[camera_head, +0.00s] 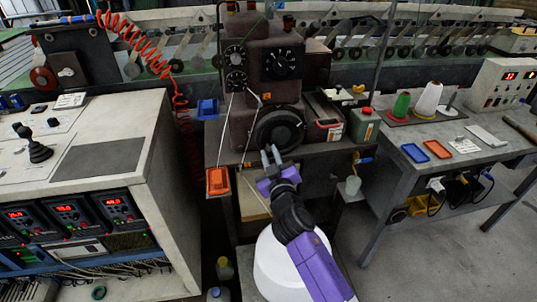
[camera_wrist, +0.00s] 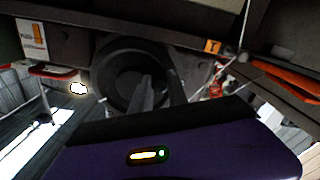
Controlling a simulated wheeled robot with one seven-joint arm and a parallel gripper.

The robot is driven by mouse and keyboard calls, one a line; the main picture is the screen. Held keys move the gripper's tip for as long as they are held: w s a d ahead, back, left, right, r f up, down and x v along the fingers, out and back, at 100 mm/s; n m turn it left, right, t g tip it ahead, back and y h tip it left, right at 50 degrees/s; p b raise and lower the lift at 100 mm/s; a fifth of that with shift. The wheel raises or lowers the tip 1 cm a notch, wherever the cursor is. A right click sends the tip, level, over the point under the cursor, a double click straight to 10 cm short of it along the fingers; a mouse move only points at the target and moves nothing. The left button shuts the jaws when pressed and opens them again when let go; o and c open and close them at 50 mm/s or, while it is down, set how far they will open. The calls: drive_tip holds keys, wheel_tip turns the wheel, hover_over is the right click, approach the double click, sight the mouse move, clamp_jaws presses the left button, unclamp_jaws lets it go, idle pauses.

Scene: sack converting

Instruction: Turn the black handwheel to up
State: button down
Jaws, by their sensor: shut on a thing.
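The black handwheel (camera_head: 284,124) is on the front of the dark brown machine, upright and facing me. It also shows in the wrist view (camera_wrist: 113,82), where its round rim and hub are seen close up. My gripper (camera_head: 271,154) is at the lower left part of the wheel's rim. In the wrist view, my two fingers (camera_wrist: 160,88) reach over the wheel and are shut on its rim. The fingers hide part of the rim, and I see no mark that tells the wheel's angle.
A green-grey can (camera_head: 365,125) stands to the right. A control console (camera_head: 105,150) is at left, a workbench (camera_head: 400,185) at right.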

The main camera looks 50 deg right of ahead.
sight(280, 150)
drive_tip(key=shift+s+d+f+n+p, duration=0.4)
drive_tip(key=shift+d+n, duration=0.15)
drive_tip(key=shift+n, duration=1.2)
drive_tip(key=shift+s+d+f+n+p, duration=0.35)
drive_tip(key=shift+d+n, duration=0.2)
drive_tip(key=shift+n, duration=1.25)
drive_tip(key=shift+s+d+f+n+p, duration=0.35)
drive_tip(key=shift+d+n, duration=0.2)
drive_tip(key=shift+n, duration=1.2)
drive_tip(key=shift+s, duration=0.1)
drive_tip(key=c, duration=1.3)
unclamp_jaws()
